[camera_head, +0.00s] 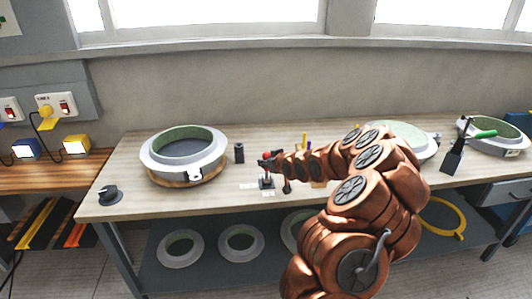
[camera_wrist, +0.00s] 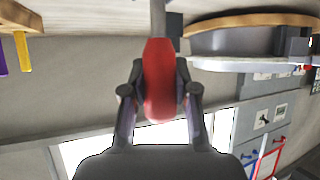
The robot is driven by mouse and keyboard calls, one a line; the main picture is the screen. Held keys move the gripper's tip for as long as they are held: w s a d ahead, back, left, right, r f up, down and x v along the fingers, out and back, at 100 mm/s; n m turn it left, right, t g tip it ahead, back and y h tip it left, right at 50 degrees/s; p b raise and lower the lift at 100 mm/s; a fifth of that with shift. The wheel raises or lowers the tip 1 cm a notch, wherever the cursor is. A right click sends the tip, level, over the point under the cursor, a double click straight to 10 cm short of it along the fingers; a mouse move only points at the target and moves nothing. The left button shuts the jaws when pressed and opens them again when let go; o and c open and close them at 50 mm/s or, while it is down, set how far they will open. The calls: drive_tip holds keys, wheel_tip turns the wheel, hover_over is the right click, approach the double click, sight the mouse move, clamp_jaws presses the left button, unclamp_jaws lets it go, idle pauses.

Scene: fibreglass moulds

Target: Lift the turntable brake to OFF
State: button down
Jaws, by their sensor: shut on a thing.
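The turntable brake is a small dark lever base (camera_head: 266,183) on the bench, with a red handle (camera_head: 266,156) at its top. In the wrist view the red handle (camera_wrist: 158,82) sits between the two fingers of my gripper (camera_wrist: 158,98), and its grey shaft runs to the top edge. My gripper (camera_head: 272,160) is shut on the handle; in the head view it reaches in from the right. Small white labels (camera_head: 268,194) lie by the base, too small to read. A grey ring mould (camera_head: 155,165) rests on the wooden turntable (camera_head: 187,182) to the left.
A dark cylinder (camera_head: 239,152) stands between mould and lever. A black knob-like item (camera_head: 109,194) is at the bench's left front. More moulds (camera_head: 495,137) stand to the right. My arm covers the bench's middle right. Several rings (camera_head: 180,248) lie on the lower shelf.

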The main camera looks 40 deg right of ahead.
drive_tip(key=shift+w+d+r+g+p, duration=0.15)
drive_tip(key=shift+w+r+g+p, duration=0.15)
drive_tip(key=shift+p, duration=1.7)
drive_tip(key=c, duration=1.3)
unclamp_jaws()
drive_tip(key=o, duration=0.4)
drive_tip(key=shift+f, duration=0.2)
drive_tip(key=shift+o, duration=0.2)
drive_tip(key=shift+s, duration=0.1)
drive_tip(key=v, duration=1.1)
drive_tip(key=shift+s+r, duration=0.25)
drive_tip(key=shift+s, duration=0.1)
drive_tip(key=shift+d, duration=0.1)
